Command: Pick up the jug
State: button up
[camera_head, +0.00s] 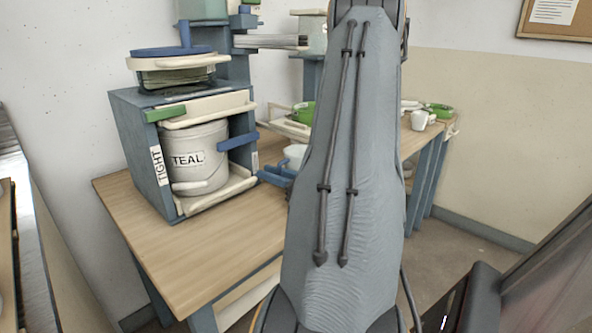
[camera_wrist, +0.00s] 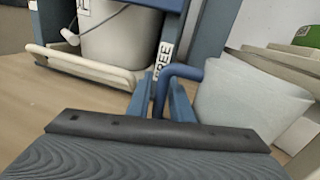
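The jug is a whitish vessel with a blue bar handle. In the wrist view its pale body (camera_wrist: 250,97) fills the right side, and the handle (camera_wrist: 183,71) reaches left from it and bends down. My gripper (camera_wrist: 162,80) has blue fingers standing on either side of the handle's downward part. A narrow gap seems to show beside the handle, so the fingers look open around it. In the head view the jug (camera_head: 295,153) is a small white shape partly hidden behind my arm, with my gripper (camera_head: 272,174) at its left, low over the table.
A blue rack (camera_head: 135,150) marked TIGHT holds a bucket (camera_head: 196,158) labelled TEAL on a cream shelf. A bucket (camera_wrist: 120,35) and a FREE label (camera_wrist: 164,56) show near the fingers. The wooden table (camera_head: 215,255) is clear in front. Green-topped dishes and a white cup (camera_head: 419,120) stand farther back.

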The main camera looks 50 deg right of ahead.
grip_shut()
dwell(1.4)
